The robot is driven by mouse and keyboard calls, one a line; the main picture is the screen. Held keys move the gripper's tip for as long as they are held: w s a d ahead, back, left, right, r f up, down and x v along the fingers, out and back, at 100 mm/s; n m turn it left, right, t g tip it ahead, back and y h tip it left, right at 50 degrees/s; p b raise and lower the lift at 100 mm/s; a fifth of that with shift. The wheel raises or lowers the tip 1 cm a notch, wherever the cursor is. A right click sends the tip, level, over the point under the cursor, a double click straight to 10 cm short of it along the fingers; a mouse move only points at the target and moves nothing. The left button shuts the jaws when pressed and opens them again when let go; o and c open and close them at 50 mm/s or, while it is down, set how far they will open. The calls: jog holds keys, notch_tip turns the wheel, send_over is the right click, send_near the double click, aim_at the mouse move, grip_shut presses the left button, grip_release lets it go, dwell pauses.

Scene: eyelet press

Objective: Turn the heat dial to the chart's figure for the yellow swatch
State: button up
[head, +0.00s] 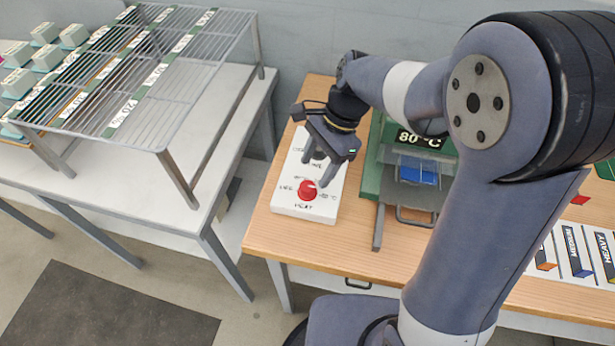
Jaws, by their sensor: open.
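The red heat dial (308,190) sits on a white control box (287,203) near the left end of the wooden table, with small dark lettering around it that is too small to read fully. My gripper (317,172) points down over the box, open, with its fingertips close above and behind the dial; I cannot tell whether they touch it. A display (419,138) on the green press (369,183) reads 80 °C. A blue piece (417,174) lies in the press. At the right, cards (577,252) show words such as MEDIUM and HEAVY. No yellow swatch is clearly visible.
A wire rack (183,62) with labelled strips stands on the white table (222,130) at left, with several pale green-based blocks (46,57) beside it. My arm hides part of the press and wooden table (345,262). A dark mat (105,310) lies on the floor.

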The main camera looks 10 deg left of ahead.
aim_at(308, 186)
jog(key=x, duration=0.5)
jog(key=shift+f, duration=0.1)
jog(key=c, duration=1)
jog(key=shift+o, duration=0.2)
